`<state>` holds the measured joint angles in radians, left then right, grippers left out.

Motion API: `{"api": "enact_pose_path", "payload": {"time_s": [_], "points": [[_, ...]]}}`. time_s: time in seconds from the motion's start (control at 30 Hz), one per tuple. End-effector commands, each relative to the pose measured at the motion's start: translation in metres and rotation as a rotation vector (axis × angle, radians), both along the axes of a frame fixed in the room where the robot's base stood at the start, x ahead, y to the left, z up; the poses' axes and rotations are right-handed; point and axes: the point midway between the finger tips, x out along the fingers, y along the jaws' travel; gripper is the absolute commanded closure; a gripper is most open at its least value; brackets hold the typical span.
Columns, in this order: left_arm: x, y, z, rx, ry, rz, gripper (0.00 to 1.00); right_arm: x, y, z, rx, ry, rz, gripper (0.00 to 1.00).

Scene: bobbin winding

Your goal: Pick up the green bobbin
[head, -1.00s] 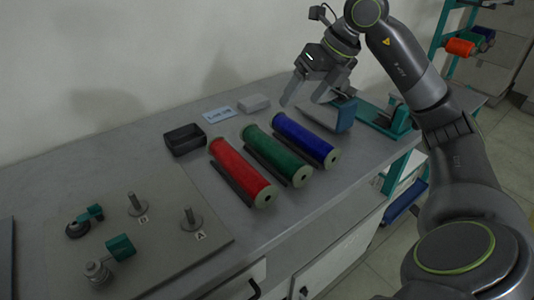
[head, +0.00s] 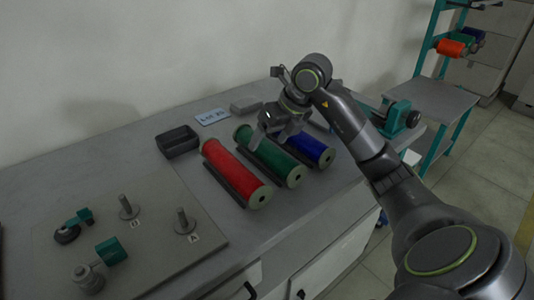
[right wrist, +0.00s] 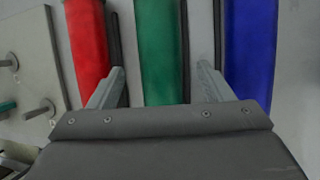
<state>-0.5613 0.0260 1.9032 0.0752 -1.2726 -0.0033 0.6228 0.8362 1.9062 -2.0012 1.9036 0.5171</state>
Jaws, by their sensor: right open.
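The green bobbin (head: 277,163) lies on the grey bench between the red bobbin (head: 235,172) and the blue bobbin (head: 314,149). My right gripper (head: 271,139) is over the far part of the green bobbin, open and empty. In the right wrist view the green bobbin (right wrist: 160,50) runs between the two spread fingers of the right gripper (right wrist: 160,80), one finger on each side. I cannot tell how high the fingertips are above it. My left gripper is not in view.
A black tray (head: 178,142), a label card (head: 212,117) and a grey block (head: 246,106) stand behind the bobbins. A plate with pegs (head: 183,222) lies at the left. A teal device (head: 398,118) stands at the right. Dark rails separate the bobbins.

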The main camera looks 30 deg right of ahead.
Motion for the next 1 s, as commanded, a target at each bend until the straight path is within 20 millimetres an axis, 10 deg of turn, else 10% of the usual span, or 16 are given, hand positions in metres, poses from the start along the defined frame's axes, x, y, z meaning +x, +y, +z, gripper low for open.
{"api": "enact_pose_path", "payload": {"time_s": [0.43, 0.87, 1.0], "points": [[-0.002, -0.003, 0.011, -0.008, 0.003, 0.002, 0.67, 0.010, 0.006, -0.024, 0.000, 0.000, -0.001, 0.27], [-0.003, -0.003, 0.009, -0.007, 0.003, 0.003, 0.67, 0.010, 0.006, -0.024, 0.000, 0.000, -0.001, 0.82], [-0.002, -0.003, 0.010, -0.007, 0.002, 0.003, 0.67, 0.010, 0.006, -0.023, 0.000, -0.001, 0.000, 0.82]]}}
